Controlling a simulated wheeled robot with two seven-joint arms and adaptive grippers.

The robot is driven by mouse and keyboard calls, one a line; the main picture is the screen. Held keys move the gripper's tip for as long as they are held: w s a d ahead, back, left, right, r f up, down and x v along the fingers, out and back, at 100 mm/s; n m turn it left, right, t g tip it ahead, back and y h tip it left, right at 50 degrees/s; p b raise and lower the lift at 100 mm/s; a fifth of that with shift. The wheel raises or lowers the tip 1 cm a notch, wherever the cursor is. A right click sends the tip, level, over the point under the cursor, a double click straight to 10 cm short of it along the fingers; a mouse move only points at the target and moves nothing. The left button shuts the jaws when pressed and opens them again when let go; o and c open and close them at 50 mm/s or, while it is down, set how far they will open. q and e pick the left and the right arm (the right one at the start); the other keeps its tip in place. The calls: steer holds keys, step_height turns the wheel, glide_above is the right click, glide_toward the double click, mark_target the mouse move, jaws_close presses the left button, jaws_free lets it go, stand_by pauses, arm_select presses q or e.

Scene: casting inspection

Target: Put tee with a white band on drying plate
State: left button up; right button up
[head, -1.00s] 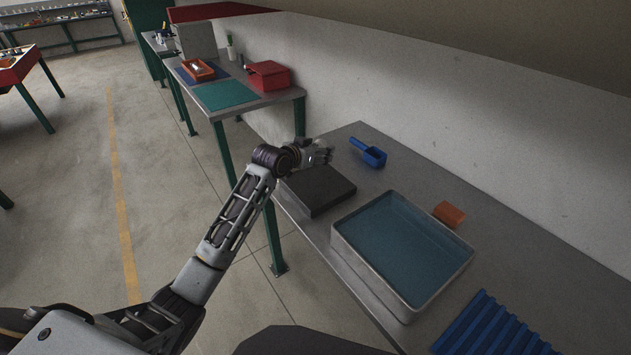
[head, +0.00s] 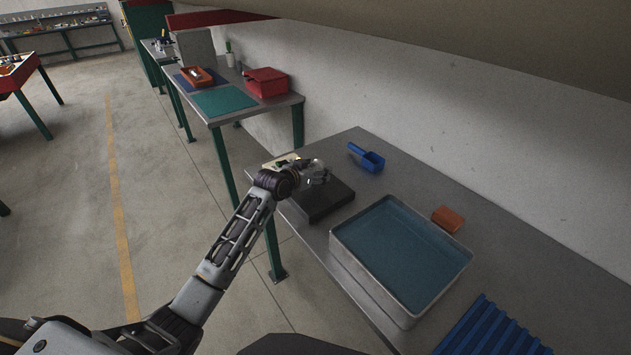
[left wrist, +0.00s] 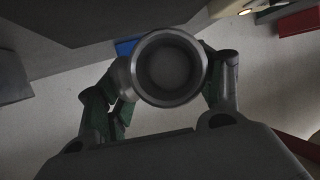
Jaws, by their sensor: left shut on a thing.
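My left gripper (head: 318,176) is above the dark, flat drying plate (head: 326,206) on the near workbench. In the left wrist view the gripper's fingers (left wrist: 168,100) are shut on a grey metal fitting, the tee (left wrist: 125,75), whose round open end faces the camera. In the head view the tee is small and mostly lost among the fingers. I cannot tell a clear gap between it and the plate. My right gripper is not in view.
A grey tray with a blue-green inside (head: 350,262) stands right of the plate. A blue scoop (head: 371,161) lies behind, an orange block (head: 448,218) beside the tray, and a blue ribbed rack (head: 485,330) at the front. A second bench (head: 278,103) stands further left.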

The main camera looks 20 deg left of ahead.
arm_select(q)
steer(key=shift+f, duration=0.25)
step_height(320, 180, down, 2)
steer(key=shift+f, duration=0.65)
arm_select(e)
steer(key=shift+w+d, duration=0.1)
arm_select(q)
steer(key=shift+f, duration=0.1)
